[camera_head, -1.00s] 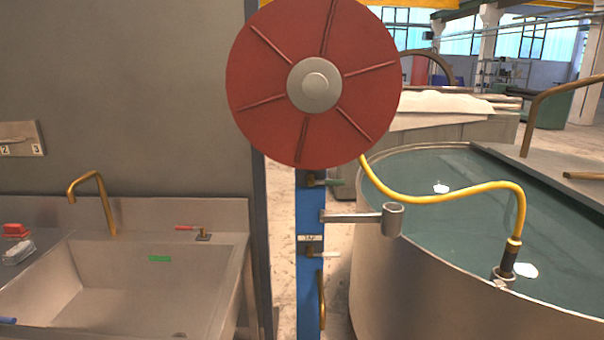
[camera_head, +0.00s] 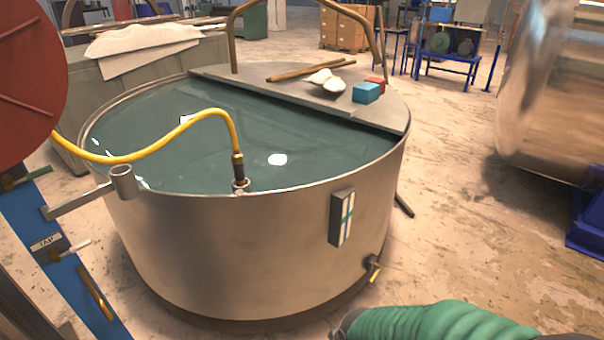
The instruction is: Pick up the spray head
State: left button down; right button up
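A dark spray head (camera_head: 239,171) with a brass-coloured collar is on the end of a yellow hose (camera_head: 178,131). It stands roughly upright at the near rim of a round metal tank (camera_head: 240,255), in or on a small metal fitting. The hose arches up from it and runs left towards a red reel (camera_head: 28,85).
A blue post (camera_head: 62,262) with a holder arm (camera_head: 82,199) ending in an empty-looking metal cup stands left of the tank. A lid (camera_head: 300,100) covers the tank's far side. A green ribbed piece (camera_head: 445,322) is at the bottom right. Floor right of the tank is mostly clear.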

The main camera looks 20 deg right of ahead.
aim_at(237, 157)
jog(key=z, duration=0.3)
jog(key=i+j+z, duration=0.1)
jog(key=i+z, duration=0.15)
jog(key=z, duration=0.15)
jog(key=i+j+z, duration=0.15)
jog(key=z, duration=0.25)
jog(key=i+j+z, duration=0.2)
jog(key=z, duration=0.15)
